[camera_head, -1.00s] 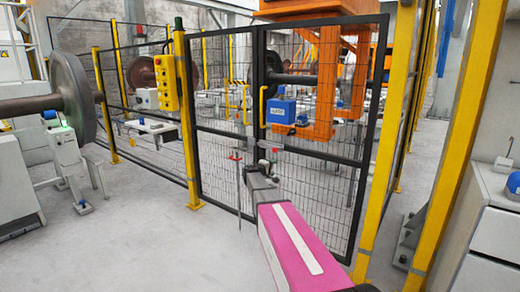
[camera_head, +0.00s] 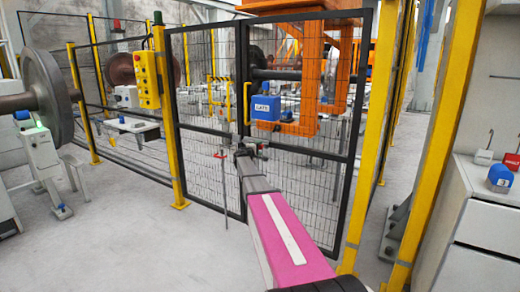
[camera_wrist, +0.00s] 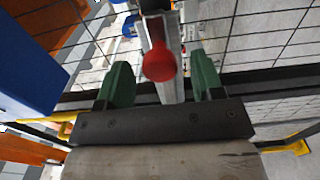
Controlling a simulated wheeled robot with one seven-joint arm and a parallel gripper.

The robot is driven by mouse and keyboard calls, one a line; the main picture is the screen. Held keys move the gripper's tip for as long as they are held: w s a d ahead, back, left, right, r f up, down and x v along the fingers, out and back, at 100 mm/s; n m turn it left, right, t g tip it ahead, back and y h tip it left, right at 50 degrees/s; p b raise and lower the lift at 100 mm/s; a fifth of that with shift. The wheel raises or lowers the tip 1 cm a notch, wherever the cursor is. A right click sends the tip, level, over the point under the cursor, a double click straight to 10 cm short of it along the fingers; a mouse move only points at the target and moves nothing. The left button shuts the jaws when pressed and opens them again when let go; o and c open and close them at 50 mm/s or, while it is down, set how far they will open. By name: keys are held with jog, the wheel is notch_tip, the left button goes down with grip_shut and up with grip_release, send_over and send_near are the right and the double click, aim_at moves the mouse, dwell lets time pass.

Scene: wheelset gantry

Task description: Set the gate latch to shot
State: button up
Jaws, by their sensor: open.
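The gate (camera_head: 300,180) is a black-framed mesh panel pair, standing closed in the head view. My gripper (camera_head: 246,150) is at the gate's middle posts, below the blue box marked GATE (camera_head: 265,107). In the wrist view my gripper (camera_wrist: 160,70) is open, with one green finger on each side of a red knob (camera_wrist: 159,64). The knob sits at the end of a grey metal latch bar (camera_wrist: 170,88). Gaps show between the knob and both fingers. My gripper hides the knob in the head view, and I cannot tell the latch's setting.
Yellow posts (camera_head: 368,150) and a grey cabinet (camera_head: 485,215) stand at right. The floor at left (camera_head: 120,240) is clear.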

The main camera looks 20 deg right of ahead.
jog(key=shift+x, duration=0.85)
grip_shut()
jog(key=w+a, duration=0.4)
jog(key=w, duration=0.1)
grip_release()
jog(key=shift+w, duration=0.1)
